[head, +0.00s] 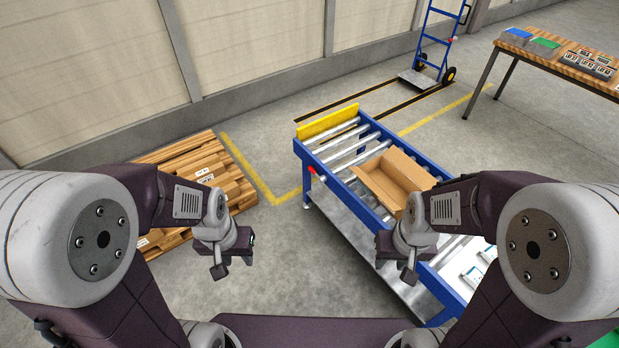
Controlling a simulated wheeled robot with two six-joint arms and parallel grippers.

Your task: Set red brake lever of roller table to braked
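The roller table (350,222) has a blue frame and grey rollers and stands right of centre. A small red brake lever (312,170) shows on its left side rail near the far end, with a pale piece beside it. The lever is too small to tell its setting. My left gripper (219,270) hangs over the floor, left of the table and apart from the lever. My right gripper (408,276) hangs in front of the table's near part, also apart from the lever. Neither gripper visibly holds anything; their finger gaps are not clear.
An open cardboard box (385,185) sits on the rollers, and a yellow end stop (327,122) closes the far end. A blue hand truck (440,50) and a workbench (548,62) stand behind. Floor left of the table is clear.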

